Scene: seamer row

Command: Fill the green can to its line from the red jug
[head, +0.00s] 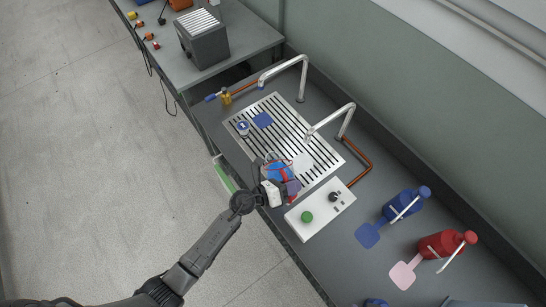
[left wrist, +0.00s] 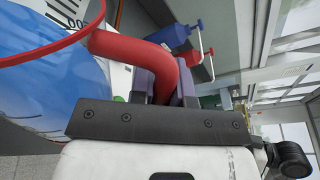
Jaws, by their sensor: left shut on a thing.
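My left gripper (head: 284,185) is shut on the red handle of the red jug (head: 276,170) at the front edge of the drain grate. In the left wrist view the jug's handle (left wrist: 160,62) runs between the fingers. The jug has a red rim, a clear wall with scale marks and blue inside; whether it is tilted is hard to tell. I cannot make out a green can. A small blue-and-white can (head: 243,128) stands on the grate's far left part. My right gripper is not in view.
The slotted grate (head: 268,142) has a blue square (head: 262,120) and a pale square (head: 303,162). Two taps (head: 345,122) arch over it. A white box with a green button (head: 306,216) stands right of the jug. Blue (head: 404,205) and red (head: 442,245) containers stand farther right.

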